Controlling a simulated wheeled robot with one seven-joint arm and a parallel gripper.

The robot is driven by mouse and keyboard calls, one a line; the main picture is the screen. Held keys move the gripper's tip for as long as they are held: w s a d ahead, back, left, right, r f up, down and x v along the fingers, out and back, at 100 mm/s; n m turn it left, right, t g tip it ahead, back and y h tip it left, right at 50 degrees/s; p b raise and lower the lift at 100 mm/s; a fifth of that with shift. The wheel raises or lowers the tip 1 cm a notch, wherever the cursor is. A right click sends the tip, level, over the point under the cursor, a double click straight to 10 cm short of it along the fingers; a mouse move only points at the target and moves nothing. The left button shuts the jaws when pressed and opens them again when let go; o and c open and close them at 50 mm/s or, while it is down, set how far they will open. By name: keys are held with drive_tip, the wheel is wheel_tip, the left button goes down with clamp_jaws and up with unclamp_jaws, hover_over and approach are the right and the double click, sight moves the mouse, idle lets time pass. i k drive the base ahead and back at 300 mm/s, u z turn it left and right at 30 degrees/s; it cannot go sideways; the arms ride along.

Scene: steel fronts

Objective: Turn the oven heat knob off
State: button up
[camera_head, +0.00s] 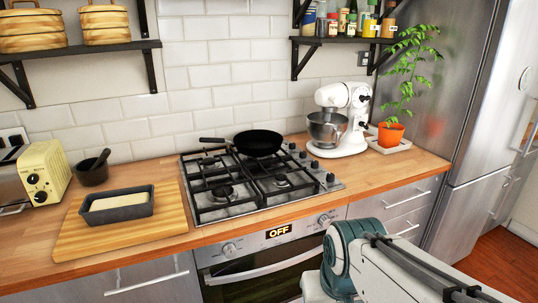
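The steel oven (262,262) is under the gas hob, with a bar handle across its dark door. Its front panel has a round knob on the left (229,249) and another knob on the right (324,220). A display (279,231) between them reads "OFF" in lit letters. I cannot tell from the picture which knob is the heat knob, or how either is turned. My arm shows at the lower right, in front of the oven's right side. My gripper is not in view.
The hob (215,211) has its own row of knobs on the right and a black pan (258,143) at the back. A mixer (341,118) and a potted plant (391,134) stand to the right. A cutting board (75,236) bears a loaf tin (118,212).

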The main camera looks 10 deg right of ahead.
sight(324, 221)
drive_tip(key=z, duration=0.55)
drive_tip(key=k, duration=0.45)
drive_tip(key=z, duration=1.15)
drive_tip(key=i, duration=0.55)
drive_tip(key=u, duration=0.7)
drive_tip(key=i, duration=0.4)
drive_tip(key=u, duration=0.4)
